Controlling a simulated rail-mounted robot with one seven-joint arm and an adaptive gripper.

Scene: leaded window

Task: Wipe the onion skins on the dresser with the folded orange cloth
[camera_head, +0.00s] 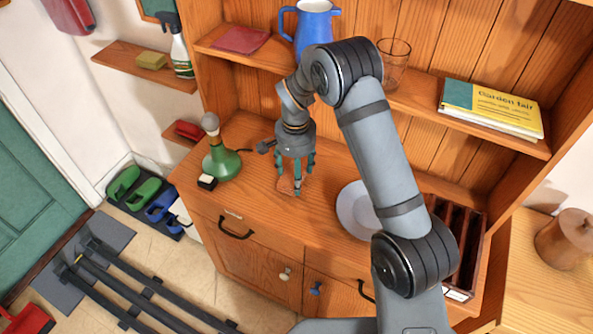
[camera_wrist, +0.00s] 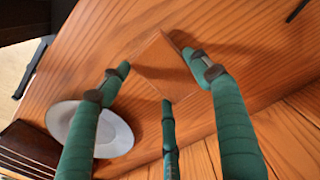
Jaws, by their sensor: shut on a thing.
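My gripper (camera_head: 296,182) points down over the dresser top (camera_head: 325,183), left of the plate. Its green-wrapped fingers are shut on a flat, square, orange-brown piece, the folded orange cloth (camera_wrist: 165,68). In the head view the cloth (camera_head: 287,187) shows as a small patch at the fingertips, low at the dresser surface. I cannot tell whether it touches the wood. Its colour is close to the wood's. I cannot make out any onion skins in either view; they may be hidden by the gripper or the cloth.
A pale plate (camera_head: 356,208) lies to the right, with a dark slotted rack (camera_head: 466,245) beyond. The shelf above holds a blue jug (camera_head: 314,22), a glass and books.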

